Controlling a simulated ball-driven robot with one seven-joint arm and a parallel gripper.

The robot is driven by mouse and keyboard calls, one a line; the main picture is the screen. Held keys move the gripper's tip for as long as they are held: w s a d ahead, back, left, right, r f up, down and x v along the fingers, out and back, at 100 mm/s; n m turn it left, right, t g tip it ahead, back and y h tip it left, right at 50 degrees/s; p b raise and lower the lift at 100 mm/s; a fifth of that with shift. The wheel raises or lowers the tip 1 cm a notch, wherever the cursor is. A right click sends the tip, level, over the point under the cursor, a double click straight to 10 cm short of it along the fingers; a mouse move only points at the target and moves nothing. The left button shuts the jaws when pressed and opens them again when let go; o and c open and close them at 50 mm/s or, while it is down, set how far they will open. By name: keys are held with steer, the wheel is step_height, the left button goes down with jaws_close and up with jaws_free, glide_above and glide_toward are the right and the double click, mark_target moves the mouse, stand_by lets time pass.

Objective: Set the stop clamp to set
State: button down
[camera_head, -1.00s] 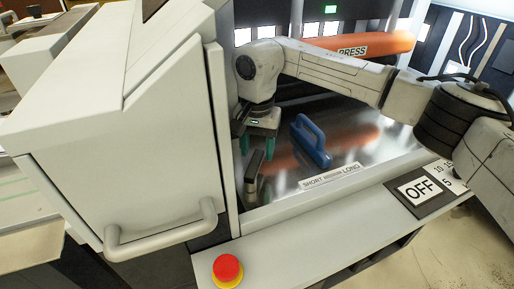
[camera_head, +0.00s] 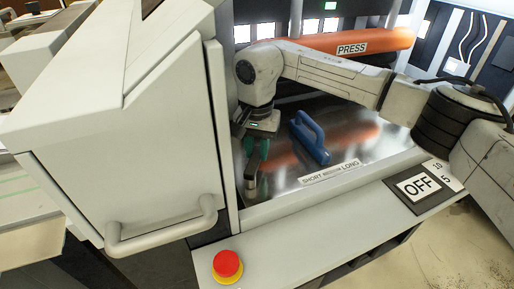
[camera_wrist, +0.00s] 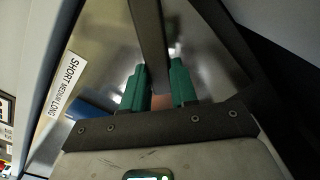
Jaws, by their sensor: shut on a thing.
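The stop clamp appears to be the dark grey lever (camera_head: 251,180) standing at the left end of the shiny metal bed. My gripper (camera_head: 258,160) points down over it, its green fingers around the lever. In the wrist view, my gripper (camera_wrist: 158,88) has one green finger on each side of a long dark bar (camera_wrist: 148,35), which I take to be the same lever. My gripper is shut on it. The lever's base and any set marking are hidden or too small to read.
A blue handle (camera_head: 309,138) stands on the bed right of my gripper, behind a SHORT MEDIUM LONG label (camera_head: 330,173). A pale cover with a bar handle (camera_head: 165,229) rises close on the left. An orange PRESS roller (camera_head: 385,42) lies behind. A red button (camera_head: 227,264) is in front.

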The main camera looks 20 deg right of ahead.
steer(key=shift+s+d, duration=0.1)
steer(key=shift+d, duration=0.05)
stand_by(0.4)
steer(key=m, duration=0.1)
steer(key=s+d+m, duration=0.1)
steer(key=m, duration=0.1)
steer(key=m+b, duration=0.1)
steer(key=shift+s+d+m, duration=0.25)
steer(key=shift+s+m, duration=0.1)
steer(key=shift+m, duration=0.05)
steer(key=shift+s+d+m+b, duration=0.2)
steer(key=shift+s+m, duration=0.15)
steer(key=shift+m, duration=0.25)
steer(key=shift+s+d+m+b, duration=0.15)
steer(key=shift+s+m, duration=0.15)
steer(key=shift+m, duration=0.3)
steer(key=shift+s+m+b, duration=0.25)
steer(key=shift+s+m, duration=0.15)
steer(key=shift+m, duration=0.4)
steer(key=shift+s+m+b, duration=0.2)
steer(key=shift+s+m, duration=0.2)
steer(key=shift+m, duration=0.4)
steer(key=c, duration=0.9)
jaws_free()
step_height(320, 180, up, 11)
steer(key=shift+f+b, duration=0.1)
steer(key=shift+b, duration=0.7)
